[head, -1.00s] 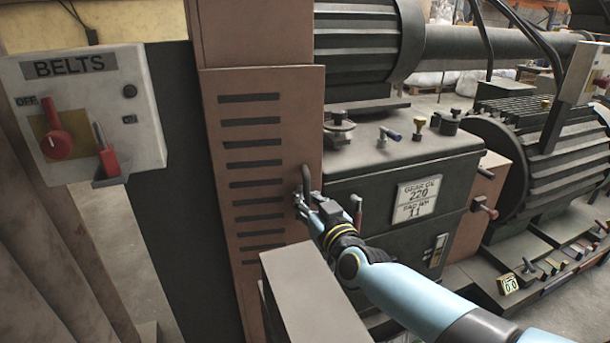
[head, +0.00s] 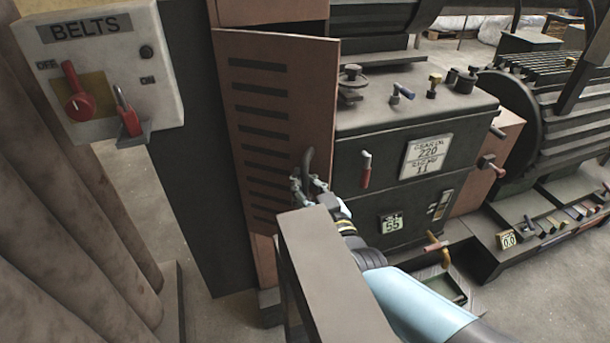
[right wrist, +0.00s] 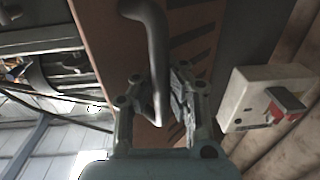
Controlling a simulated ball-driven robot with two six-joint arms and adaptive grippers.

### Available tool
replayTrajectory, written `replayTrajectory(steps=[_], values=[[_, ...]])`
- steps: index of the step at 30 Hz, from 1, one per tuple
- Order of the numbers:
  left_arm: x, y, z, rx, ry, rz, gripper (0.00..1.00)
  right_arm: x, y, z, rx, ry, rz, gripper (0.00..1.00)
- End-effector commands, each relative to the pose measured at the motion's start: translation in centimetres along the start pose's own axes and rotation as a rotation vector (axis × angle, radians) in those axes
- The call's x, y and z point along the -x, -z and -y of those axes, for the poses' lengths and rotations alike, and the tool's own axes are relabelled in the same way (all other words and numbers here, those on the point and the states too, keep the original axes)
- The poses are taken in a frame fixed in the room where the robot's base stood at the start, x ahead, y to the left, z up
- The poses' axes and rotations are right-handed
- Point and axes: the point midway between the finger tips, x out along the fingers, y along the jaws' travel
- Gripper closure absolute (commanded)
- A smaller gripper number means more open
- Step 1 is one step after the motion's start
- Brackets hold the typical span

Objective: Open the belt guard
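The belt guard (head: 272,150) is a reddish-brown slotted panel in the middle of the head view. It stands slightly swung out, its right edge away from the machine. Its dark curved handle (head: 308,158) is near the right edge. My right gripper (head: 308,184) is at the handle. In the right wrist view the handle (right wrist: 156,60) runs between the fingers of my right gripper (right wrist: 157,92), which look closed around it. The guard also shows there (right wrist: 110,60). My left gripper is not in view.
A BELTS switch box (head: 100,75) with a red knob and a red padlock stands left of the guard. A grey block (head: 330,262) partly hides my right arm. The dark gearbox (head: 385,180) is right of the guard. Bare floor shows at lower left.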

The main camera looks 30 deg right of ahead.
Motion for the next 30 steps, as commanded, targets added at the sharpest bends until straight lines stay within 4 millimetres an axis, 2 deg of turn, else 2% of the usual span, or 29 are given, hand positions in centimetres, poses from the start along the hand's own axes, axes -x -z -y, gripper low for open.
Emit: replayTrajectory(steps=[10, 19, 26, 30], values=[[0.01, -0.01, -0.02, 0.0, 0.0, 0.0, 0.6, 0.45, -0.5, -0.23, 0.006, -0.001, 0.008, 1.0], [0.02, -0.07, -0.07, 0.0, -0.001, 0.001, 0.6, 0.32, -0.38, -0.14, 0.004, -0.001, 0.007, 0.62], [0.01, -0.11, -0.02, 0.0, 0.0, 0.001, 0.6, 0.22, -0.25, -0.07, 0.002, 0.0, 0.005, 0.62], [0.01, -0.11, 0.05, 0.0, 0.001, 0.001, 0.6, 1.05, -0.35, -0.06, 0.002, 0.0, 0.007, 0.62]])
